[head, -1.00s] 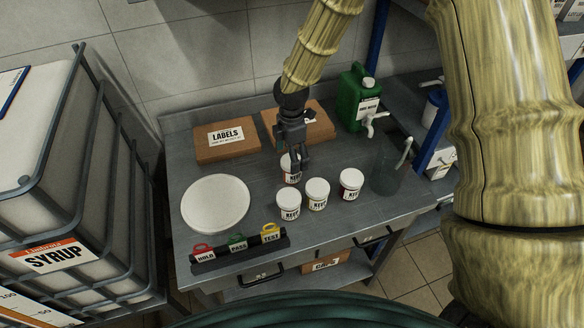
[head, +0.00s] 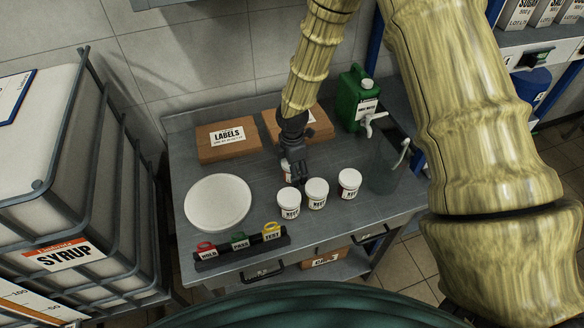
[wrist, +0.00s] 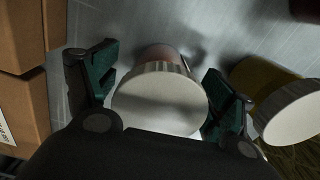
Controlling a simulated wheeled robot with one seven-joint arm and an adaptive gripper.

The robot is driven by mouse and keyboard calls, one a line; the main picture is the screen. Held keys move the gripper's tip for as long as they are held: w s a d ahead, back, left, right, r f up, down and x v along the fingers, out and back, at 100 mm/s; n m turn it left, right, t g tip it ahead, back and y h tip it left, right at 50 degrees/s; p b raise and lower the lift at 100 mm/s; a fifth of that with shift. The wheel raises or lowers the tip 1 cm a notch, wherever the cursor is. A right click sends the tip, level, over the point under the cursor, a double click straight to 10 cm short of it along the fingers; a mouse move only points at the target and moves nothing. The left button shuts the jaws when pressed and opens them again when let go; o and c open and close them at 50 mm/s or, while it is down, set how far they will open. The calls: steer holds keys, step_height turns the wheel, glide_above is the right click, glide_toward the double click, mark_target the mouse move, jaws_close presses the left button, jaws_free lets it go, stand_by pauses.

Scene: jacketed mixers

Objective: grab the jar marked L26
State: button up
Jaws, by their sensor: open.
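Several small white-lidded jars stand upright on the grey bench. Three are in plain view in the head view: a front jar (head: 289,205), a middle jar (head: 317,193) and a right jar (head: 349,184). Another jar is mostly hidden behind my gripper (head: 295,177). In the wrist view, a white-lidded jar (wrist: 158,103) lies between the two fingers of my gripper (wrist: 160,72), which is open around it with a small gap at the sides. A second jar (wrist: 292,112) is just outside the right finger. I cannot read L26 on any jar.
A labels box (head: 228,140) and a second cardboard box (head: 318,124) stand behind my gripper. A green jug (head: 358,95) and a clear pitcher (head: 384,172) are at the right. A round white plate (head: 217,202) and a tag rack (head: 240,250) are at the left and front.

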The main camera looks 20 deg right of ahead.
steer(key=c, duration=1.2)
steer(key=shift+c, duration=0.6)
steer(key=shift+r, duration=0.1)
